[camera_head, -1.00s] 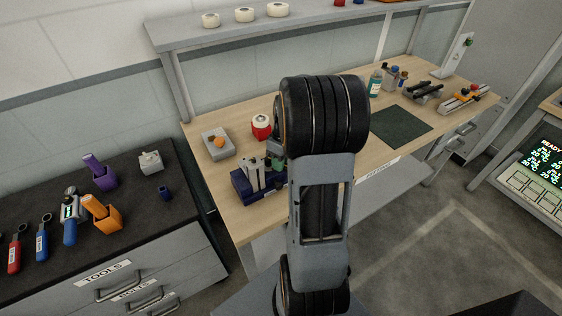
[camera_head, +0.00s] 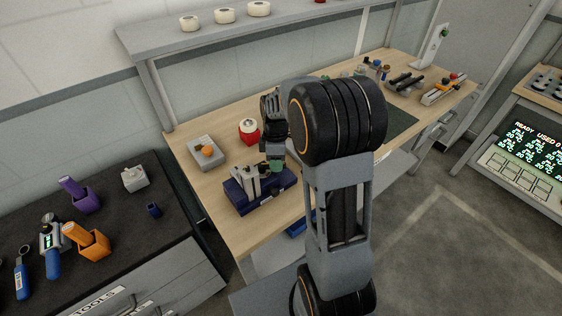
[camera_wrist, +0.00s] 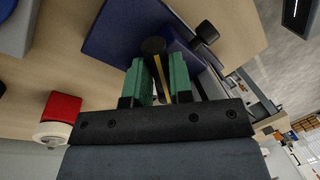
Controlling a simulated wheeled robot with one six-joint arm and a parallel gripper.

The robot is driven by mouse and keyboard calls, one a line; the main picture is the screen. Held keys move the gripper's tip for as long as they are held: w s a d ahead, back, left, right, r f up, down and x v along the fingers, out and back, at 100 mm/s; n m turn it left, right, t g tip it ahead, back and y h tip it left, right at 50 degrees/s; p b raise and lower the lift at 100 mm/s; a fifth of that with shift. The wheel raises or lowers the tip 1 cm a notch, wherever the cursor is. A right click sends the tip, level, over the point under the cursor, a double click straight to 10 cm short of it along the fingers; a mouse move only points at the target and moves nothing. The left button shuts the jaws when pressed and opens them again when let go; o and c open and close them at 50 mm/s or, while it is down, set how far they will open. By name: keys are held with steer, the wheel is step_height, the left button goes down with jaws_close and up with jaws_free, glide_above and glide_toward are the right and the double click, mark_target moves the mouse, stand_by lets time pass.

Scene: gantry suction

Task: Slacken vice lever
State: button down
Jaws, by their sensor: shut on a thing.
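The blue vice (camera_head: 262,197) with grey jaws sits at the left front of the wooden bench. It also shows as a blue block in the wrist view (camera_wrist: 115,30). My gripper (camera_head: 276,167) is at the vice's right rear side. In the wrist view its green fingers (camera_wrist: 158,75) are closed around the dark vice lever (camera_wrist: 154,47), whose round black end shows between the fingertips. A second black knob (camera_wrist: 207,32) stands to the right of it. My wrist and fingers hide part of the lever in the head view.
A red pot with a white top (camera_head: 249,132) and a grey box with an orange button (camera_head: 206,151) stand behind the vice. A dark tool cabinet (camera_head: 120,230) is at the left. A dark mat (camera_head: 400,120) lies on the bench to the right.

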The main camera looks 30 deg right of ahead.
steer(key=c, duration=1)
jaws_free()
steer(key=r, duration=0.4)
steer(key=w+r, duration=0.1)
steer(key=r, duration=0.4)
steer(key=w+d+r, duration=0.1)
steer(key=r, duration=0.3)
steer(key=shift+w+d+r, duration=0.1)
steer(key=shift+w+r, duration=0.15)
steer(key=shift+r, duration=0.05)
